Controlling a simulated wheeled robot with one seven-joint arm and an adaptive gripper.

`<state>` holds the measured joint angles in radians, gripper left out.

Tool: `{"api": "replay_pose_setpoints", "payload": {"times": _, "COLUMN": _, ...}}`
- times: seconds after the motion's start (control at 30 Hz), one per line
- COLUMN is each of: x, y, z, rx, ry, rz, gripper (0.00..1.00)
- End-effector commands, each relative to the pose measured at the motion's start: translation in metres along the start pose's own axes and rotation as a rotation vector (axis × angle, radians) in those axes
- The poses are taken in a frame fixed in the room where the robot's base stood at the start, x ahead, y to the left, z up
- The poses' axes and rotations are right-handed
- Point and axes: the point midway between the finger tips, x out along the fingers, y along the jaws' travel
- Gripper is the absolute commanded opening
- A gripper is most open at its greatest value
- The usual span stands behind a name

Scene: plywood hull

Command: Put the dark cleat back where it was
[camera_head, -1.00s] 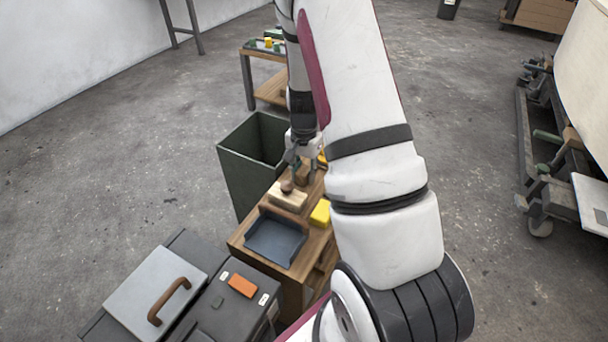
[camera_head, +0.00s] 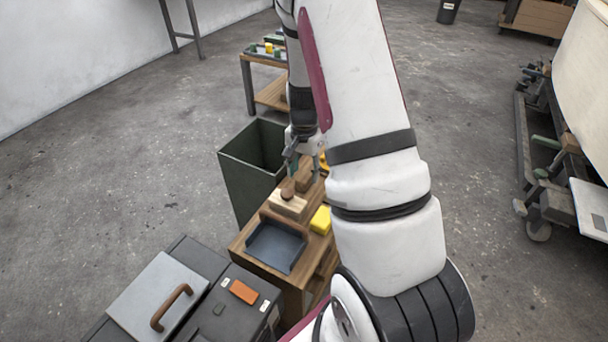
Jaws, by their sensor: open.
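My gripper (camera_head: 294,166) hangs fingers-down over the far end of the small wooden bench (camera_head: 238,247), next to the green bin. Its jaws are open. A dark brown block (camera_head: 304,181), perhaps the dark cleat, is on the bench just under and to the right of the fingers. I see nothing held between them, though the view is small and my arm covers part of that end. A pale wooden block (camera_head: 287,207) with a round brown knob (camera_head: 288,194) on top stands nearer.
A dark tray (camera_head: 276,247) and a yellow block (camera_head: 320,220) are on the bench. The open green bin (camera_head: 240,178) stands close at its left. Dark cases (camera_head: 215,318) with an orange block (camera_head: 243,292) are in front. The floor at left is clear.

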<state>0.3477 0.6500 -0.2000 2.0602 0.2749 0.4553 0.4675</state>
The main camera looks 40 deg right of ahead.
Motion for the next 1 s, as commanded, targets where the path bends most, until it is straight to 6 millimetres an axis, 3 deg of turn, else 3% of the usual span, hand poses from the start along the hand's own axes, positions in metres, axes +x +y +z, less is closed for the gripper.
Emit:
{"api": "replay_pose_setpoints", "payload": {"times": 0.1, "x": -0.032, "y": -0.001, "z": 0.0, "rx": 0.0, "ry": 0.003, "rz": -0.002, "gripper": 0.48}}
{"api": "replay_pose_setpoints", "payload": {"times": 0.3, "x": -0.068, "y": 0.0, "z": -0.001, "rx": -0.001, "ry": 0.003, "rz": -0.001, "gripper": 0.48}}
{"api": "replay_pose_setpoints", "payload": {"times": 0.63, "x": -0.102, "y": -0.003, "z": 0.009, "rx": -0.029, "ry": -0.004, "rz": -0.012, "gripper": 0.48}}
{"api": "replay_pose_setpoints", "payload": {"times": 0.77, "x": -0.139, "y": -0.008, "z": 0.039, "rx": -0.124, "ry": -0.024, "rz": -0.039, "gripper": 0.48}}
{"api": "replay_pose_setpoints", "payload": {"times": 1.0, "x": -0.225, "y": 0.007, "z": 0.127, "rx": -0.402, "ry": -0.062, "rz": -0.088, "gripper": 0.48}}
